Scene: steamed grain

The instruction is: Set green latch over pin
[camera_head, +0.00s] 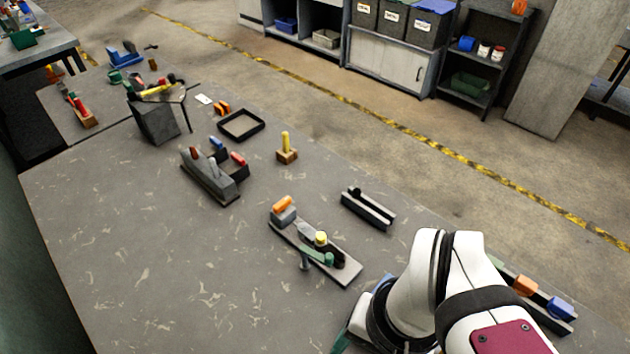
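A grey board (345,278) lies on the table, left of my arm. On it a short green bar, which looks like the green latch (316,254), lies beside a yellow-topped dark knob (321,240). A grey peg, possibly the pin (305,263), stands at the board's near edge by the bar's left end. I cannot tell whether the latch is over it. An orange-topped grey block (283,209) sits at the board's far left end. My white arm fills the lower right; my gripper is not visible, hidden behind the arm or below the frame.
A black slotted rail (368,209) lies behind the board. A wooden block with a yellow peg (287,149), a grey holder with coloured handles (211,178) and a black frame (241,125) stand farther back. The table's left front is clear.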

